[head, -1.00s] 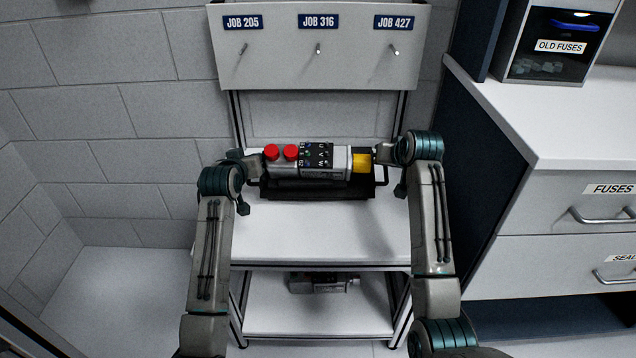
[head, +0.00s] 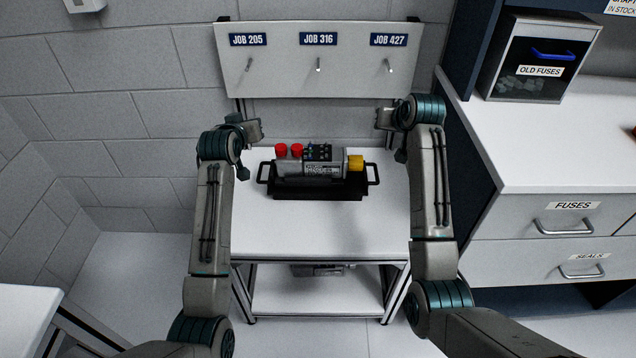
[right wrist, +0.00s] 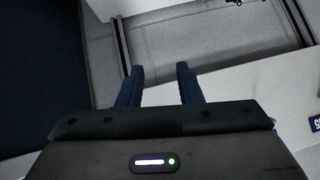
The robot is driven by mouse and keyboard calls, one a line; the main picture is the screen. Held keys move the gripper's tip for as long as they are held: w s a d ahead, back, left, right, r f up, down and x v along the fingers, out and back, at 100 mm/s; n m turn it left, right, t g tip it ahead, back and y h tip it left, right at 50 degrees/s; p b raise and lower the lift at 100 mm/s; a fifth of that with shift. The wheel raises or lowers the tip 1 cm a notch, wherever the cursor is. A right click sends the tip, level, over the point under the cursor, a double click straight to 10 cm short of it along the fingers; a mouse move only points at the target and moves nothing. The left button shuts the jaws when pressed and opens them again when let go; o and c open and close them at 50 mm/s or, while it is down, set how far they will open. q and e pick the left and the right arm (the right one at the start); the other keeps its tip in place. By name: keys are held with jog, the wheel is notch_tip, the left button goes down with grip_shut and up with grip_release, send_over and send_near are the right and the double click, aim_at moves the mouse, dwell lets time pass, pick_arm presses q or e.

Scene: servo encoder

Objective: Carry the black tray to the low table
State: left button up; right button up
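The black tray (head: 320,190) rests level on the white table (head: 320,232) under the job board in the head view. Its two end handles stick out left and right, and nothing holds them. A grey servo unit (head: 322,165) with red caps at left and a yellow end at right lies in the tray. My left gripper (head: 259,130) is above and behind the left handle, apart from it, and looks open and empty. My right gripper (head: 380,119) is above and behind the right handle. In the right wrist view its fingers (right wrist: 159,84) are spread with nothing between them.
The board (head: 318,70) with JOB 205, 316 and 427 labels and pegs stands behind the table. A dark unit (head: 316,269) lies on the lower shelf. A drawer counter (head: 545,150) with an OLD FUSES bin (head: 530,60) is at right. The table front is clear.

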notch_tip(320, 180, up, 10)
jog(key=p, duration=0.9)
jog(key=v, duration=1.1)
jog(key=shift+s, duration=0.4)
jog(key=shift+d+f, duration=0.1)
jog(key=shift+f, duration=0.05)
jog(key=shift+f, duration=0.1)
